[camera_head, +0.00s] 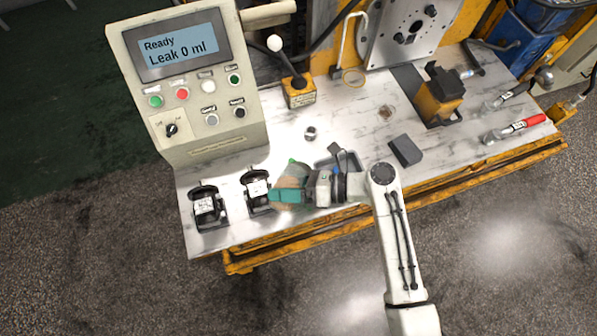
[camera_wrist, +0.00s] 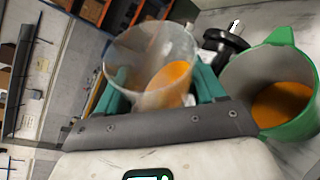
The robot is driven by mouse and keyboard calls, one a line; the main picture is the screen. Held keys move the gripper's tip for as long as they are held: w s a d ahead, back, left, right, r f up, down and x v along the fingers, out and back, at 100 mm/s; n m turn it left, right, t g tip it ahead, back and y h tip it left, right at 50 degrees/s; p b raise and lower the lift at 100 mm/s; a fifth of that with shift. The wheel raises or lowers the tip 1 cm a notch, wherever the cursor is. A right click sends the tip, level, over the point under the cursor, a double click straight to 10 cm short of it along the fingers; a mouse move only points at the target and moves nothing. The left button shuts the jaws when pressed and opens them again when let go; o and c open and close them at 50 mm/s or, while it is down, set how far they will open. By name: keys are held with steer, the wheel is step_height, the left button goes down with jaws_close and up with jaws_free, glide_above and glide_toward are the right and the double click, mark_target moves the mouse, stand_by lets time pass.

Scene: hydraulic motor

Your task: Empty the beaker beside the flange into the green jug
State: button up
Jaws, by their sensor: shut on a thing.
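My gripper (camera_head: 277,195) has teal fingers and is low over the front left of the bench. In the wrist view my gripper (camera_wrist: 158,90) is shut on a clear beaker (camera_wrist: 140,62), with a finger on each side. Orange liquid lies in the beaker, gathered towards its lower right side in the picture. The green jug (camera_wrist: 240,118) stands just right of the beaker in the wrist view, with orange liquid inside. No stream between them shows. In the head view the gripper area hides most of both vessels. A metal flange plate (camera_head: 388,52) stands at the back.
Two black labelled units (camera_head: 208,208) (camera_head: 257,188) stand left of my gripper. The control panel (camera_head: 190,75) reads "Ready, Leak 0 ml". A small metal cup (camera_head: 310,133), a dark grey block (camera_head: 405,151) and a yellow-black device (camera_head: 440,97) are on the bench. The bench's middle has free room.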

steer(key=shift+f+m+y+p, duration=0.2)
steer(key=shift+m+y+p, duration=0.2)
steer(key=shift+m+p, duration=0.35)
stand_by(0.8)
steer(key=shift+f+m+y+p, duration=0.1)
steer(key=shift+m+y+p, duration=0.3)
steer(key=shift+m+p, duration=0.4)
stand_by(0.9)
steer(key=shift+m+y, duration=0.3)
steer(key=shift+m, duration=0.35)
steer(key=shift+w+m+p, duration=0.1)
steer(key=shift+m+p, duration=0.3)
steer(key=shift+y, duration=0.3)
steer(key=shift+w+d+m, duration=0.1)
steer(key=shift+m, duration=0.5)
steer(key=shift+w+d+m+y, duration=0.1)
steer(key=shift+m+y, duration=0.2)
steer(key=shift+m, duration=0.2)
